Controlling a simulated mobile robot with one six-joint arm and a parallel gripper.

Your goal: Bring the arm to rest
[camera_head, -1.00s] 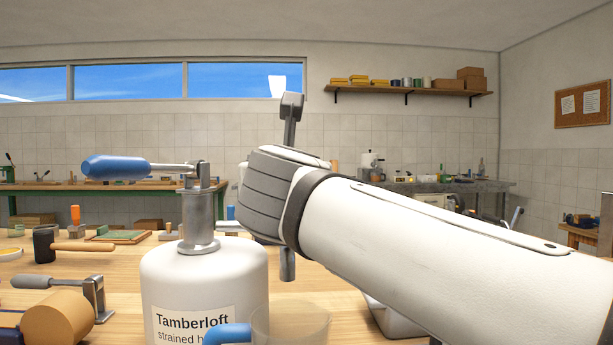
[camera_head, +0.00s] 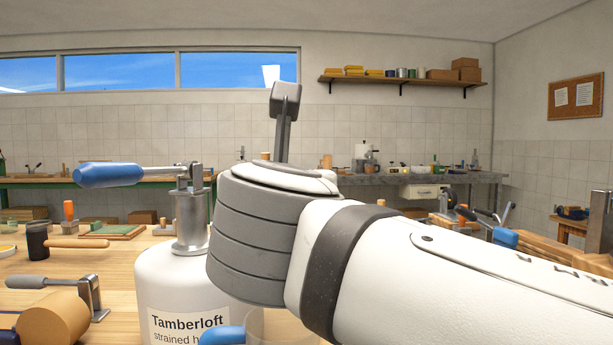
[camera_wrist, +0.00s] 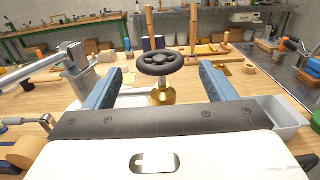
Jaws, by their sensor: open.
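My gripper (camera_wrist: 162,70) is open in the wrist view, its two blue fingers apart with nothing held between them. A black handwheel on a brass stem (camera_wrist: 160,65) shows between and beyond the fingers; I cannot tell its distance. In the head view my white arm reaches in from the right, and its grey wrist covers part of the bench; the fingers cannot be made out there. A white container labelled "Tamberloft" (camera_head: 160,285) stands left of the wrist, with a blue-handled metal lever (camera_head: 110,174) on top.
A clear vessel (camera_head: 285,328) is partly hidden below my wrist. A mallet (camera_head: 40,243) and a metal clamp (camera_head: 92,297) lie on the wooden bench at left. A grey tray (camera_wrist: 283,122) is right of the gripper. Open room lies above the arm.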

